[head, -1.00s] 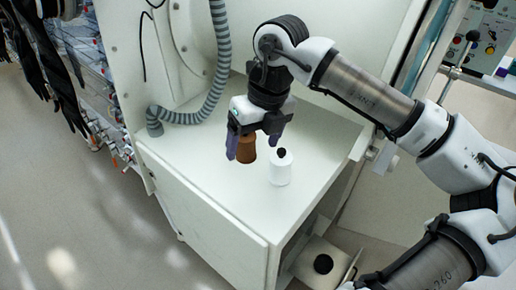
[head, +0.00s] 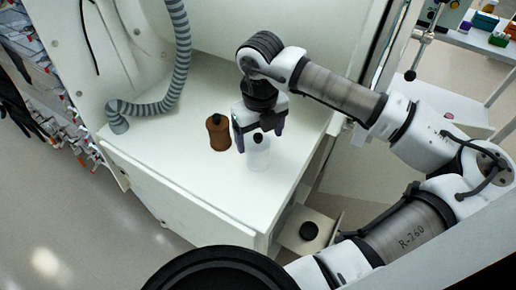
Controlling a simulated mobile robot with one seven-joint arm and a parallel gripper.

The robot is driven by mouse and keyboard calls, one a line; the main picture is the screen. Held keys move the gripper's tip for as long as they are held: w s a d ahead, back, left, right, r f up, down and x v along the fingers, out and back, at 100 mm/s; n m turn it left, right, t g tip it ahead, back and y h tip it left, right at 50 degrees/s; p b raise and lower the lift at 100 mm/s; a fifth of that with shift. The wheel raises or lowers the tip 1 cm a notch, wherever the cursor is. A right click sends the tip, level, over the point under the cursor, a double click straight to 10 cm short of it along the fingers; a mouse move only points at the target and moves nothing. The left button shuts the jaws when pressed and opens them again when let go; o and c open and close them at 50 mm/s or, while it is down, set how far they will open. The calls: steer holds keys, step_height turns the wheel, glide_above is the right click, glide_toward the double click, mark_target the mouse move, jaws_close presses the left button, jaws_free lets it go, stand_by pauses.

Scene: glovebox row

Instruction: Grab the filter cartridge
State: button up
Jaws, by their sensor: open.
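A white cylinder with a black knob on top, which I take to be the filter cartridge (head: 258,160), stands upright on the white cabinet top (head: 185,175). My gripper (head: 259,139) points down at it with open jaws. One finger shows on each side of the black knob, and the jaws hold nothing. I cannot tell whether the fingers are level with the knob or above it, or whether they touch it. The cylinder's lower body is in plain view below the fingers.
A brown bottle with a black cap (head: 217,133) stands close to the left of my gripper. A grey ribbed hose (head: 178,60) hangs down to the cabinet top at the back left. A tray with a black round piece (head: 309,231) sits low at the front right. The cabinet's front left is clear.

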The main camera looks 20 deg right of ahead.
mark_target(258, 148)
steer(key=shift+w+a+f+p, duration=0.1)
steer(key=shift+f+p, duration=0.5)
steer(key=shift+f, duration=0.7)
steer(key=shift+w+f+p, duration=0.1)
steer(key=shift+f+p, duration=0.5)
steer(key=shift+f, duration=0.7)
steer(key=c, duration=1.1)
steer(key=shift+r, duration=0.1)
